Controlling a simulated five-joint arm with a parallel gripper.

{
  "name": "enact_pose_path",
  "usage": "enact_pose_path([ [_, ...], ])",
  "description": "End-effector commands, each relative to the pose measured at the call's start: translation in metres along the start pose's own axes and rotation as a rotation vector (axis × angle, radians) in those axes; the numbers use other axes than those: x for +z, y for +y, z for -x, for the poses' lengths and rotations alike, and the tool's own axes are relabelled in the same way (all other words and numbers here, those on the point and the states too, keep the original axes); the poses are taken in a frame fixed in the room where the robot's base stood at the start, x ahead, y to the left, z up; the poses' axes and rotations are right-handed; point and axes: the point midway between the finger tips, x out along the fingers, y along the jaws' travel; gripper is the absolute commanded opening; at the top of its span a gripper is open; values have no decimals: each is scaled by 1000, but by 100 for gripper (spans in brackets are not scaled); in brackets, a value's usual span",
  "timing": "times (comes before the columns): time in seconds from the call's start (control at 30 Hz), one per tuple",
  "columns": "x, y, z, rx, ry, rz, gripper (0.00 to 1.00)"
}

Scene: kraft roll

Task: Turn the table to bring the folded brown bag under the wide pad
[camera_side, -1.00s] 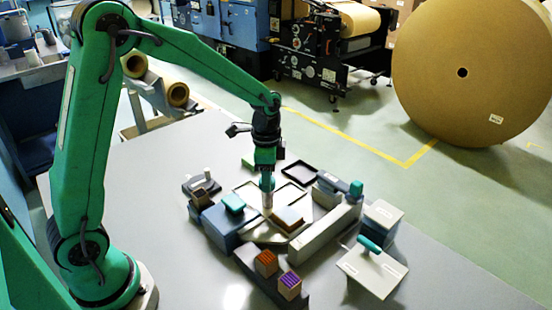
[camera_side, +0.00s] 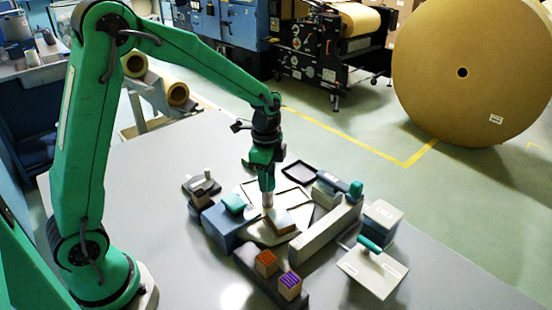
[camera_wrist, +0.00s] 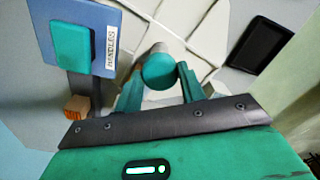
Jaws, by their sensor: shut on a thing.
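My gripper (camera_side: 267,196) reaches down over the pale turning table (camera_side: 262,236), its fingers shut on an upright peg. In the wrist view my gripper (camera_wrist: 158,85) has one finger on each side of the peg's round teal top (camera_wrist: 158,72). A teal pad (camera_side: 235,203) sits on a blue block left of the table. I cannot tell which pad is the wide one.
The blue block (camera_wrist: 103,20) carries a label reading HANDLES. A grey beam (camera_side: 320,238) with a teal piece on its far end borders the table at right. Two striped blocks (camera_side: 289,286) stand in front. A black tray (camera_side: 298,172) lies behind. A teal-handled plate (camera_side: 372,268) lies at right.

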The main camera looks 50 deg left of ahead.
Motion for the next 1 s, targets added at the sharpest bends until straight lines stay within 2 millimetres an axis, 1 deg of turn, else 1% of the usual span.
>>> enact_pose_path([
  [1.0,-1,0,1,-1,0,-511,0],
])
